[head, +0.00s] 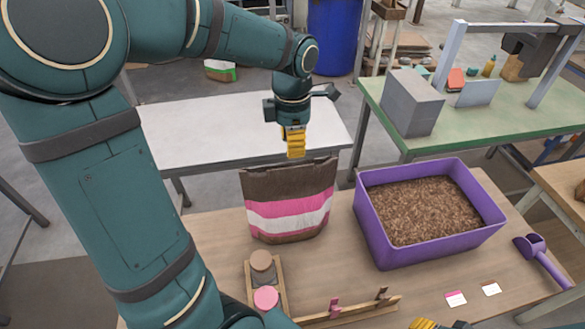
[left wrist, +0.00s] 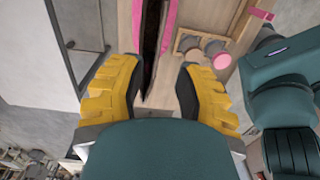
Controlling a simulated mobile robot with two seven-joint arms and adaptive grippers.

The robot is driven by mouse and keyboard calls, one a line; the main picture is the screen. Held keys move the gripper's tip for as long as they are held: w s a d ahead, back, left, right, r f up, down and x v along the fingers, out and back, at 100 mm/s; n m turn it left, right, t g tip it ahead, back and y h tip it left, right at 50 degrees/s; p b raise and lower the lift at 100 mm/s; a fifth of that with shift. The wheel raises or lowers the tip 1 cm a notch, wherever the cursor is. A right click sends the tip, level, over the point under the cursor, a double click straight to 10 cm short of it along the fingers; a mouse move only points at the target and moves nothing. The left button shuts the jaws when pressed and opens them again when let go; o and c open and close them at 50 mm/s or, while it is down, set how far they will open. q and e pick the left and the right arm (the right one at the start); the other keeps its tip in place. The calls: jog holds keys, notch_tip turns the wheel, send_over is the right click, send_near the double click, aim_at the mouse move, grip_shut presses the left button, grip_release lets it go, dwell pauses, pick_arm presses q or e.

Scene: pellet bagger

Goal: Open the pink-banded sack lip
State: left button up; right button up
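The sack (head: 290,205) stands upright on the wooden table, brown with pink and white bands. Its top lip runs nearly straight across. In the left wrist view the sack (left wrist: 150,45) is seen from above as a narrow dark strip with pink along both sides; how far its mouth is parted I cannot tell. My left gripper (head: 295,150) points down just above the lip's middle. In its wrist view the yellow fingers (left wrist: 158,82) are apart with nothing held between them. Yellow parts of my right gripper (head: 425,324) show at the bottom edge, mostly cut off.
A purple bin (head: 375,232) of brown pellets stands right of the sack. A purple scoop (head: 540,258) lies at the right. A wooden holder with round pieces (head: 265,298), a wooden rail with clips (head: 345,312) and two small cards (head: 455,298) lie in front.

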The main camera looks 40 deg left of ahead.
aim_at(292, 168)
pick_arm(q)
notch_tip(292, 168, down, 8)
jog(key=shift+f+b, duration=0.1)
jog(key=shift+b, duration=0.2)
grip_shut()
